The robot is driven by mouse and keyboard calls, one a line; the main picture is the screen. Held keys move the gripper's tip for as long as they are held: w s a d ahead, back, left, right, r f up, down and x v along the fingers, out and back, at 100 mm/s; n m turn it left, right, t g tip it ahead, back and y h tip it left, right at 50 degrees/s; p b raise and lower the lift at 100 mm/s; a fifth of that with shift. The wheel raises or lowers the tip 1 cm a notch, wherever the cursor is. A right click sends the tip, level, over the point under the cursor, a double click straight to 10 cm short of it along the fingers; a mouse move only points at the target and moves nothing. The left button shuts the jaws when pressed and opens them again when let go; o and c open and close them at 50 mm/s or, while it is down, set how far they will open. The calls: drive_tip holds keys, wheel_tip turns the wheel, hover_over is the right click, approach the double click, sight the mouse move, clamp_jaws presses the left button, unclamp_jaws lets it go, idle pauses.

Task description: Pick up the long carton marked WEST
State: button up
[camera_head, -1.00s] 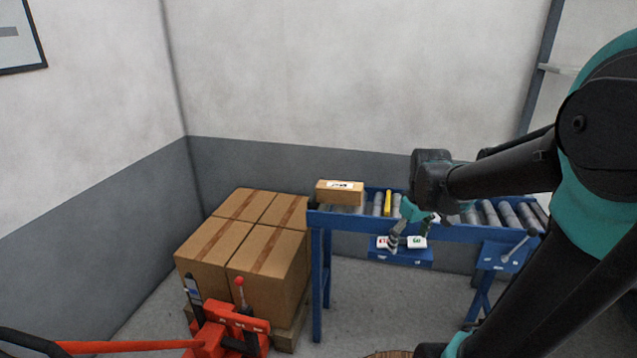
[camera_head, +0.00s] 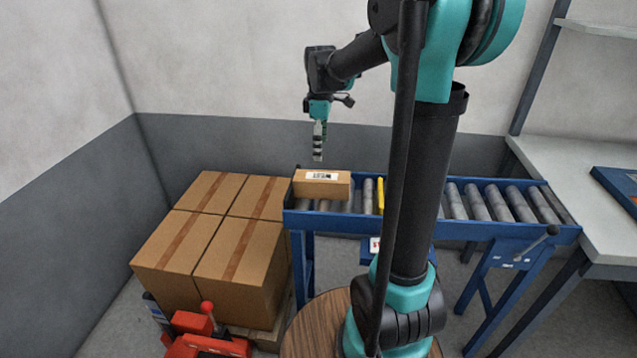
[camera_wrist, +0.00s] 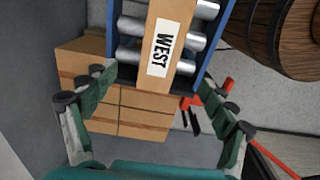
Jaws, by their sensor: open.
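The long carton (camera_head: 322,185) lies on the left end of the blue roller conveyor (camera_head: 460,227) in the head view. It is brown with a white label on top. In the wrist view the carton (camera_wrist: 172,28) shows the label WEST, and its near end lies at the conveyor's end. My gripper (camera_head: 318,155) hangs above the carton in the head view, apart from it. In the wrist view my gripper (camera_wrist: 155,112) is open and empty, its fingers spread to either side of the carton's line.
Large stacked cartons (camera_head: 215,235) stand on a pallet left of the conveyor. A red pallet jack (camera_head: 205,340) is in front of them. A yellow bar (camera_head: 381,196) crosses the rollers right of the carton. A wooden barrel (camera_wrist: 272,35) shows in the wrist view. A bench (camera_head: 580,175) stands at right.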

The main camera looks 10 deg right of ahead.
sight(321, 176)
wheel_tip(321, 176, down, 9)
drive_tip(key=shift+f, duration=0.2)
drive_tip(key=shift+s+d+f, duration=0.1)
drive_tip(key=shift+d+f, duration=0.05)
drive_tip(key=shift+f, duration=1.2)
drive_tip(key=shift+s+d+f, duration=0.1)
drive_tip(key=shift+d+f, duration=0.05)
drive_tip(key=shift+f, duration=1.2)
drive_tip(key=c, duration=1.5)
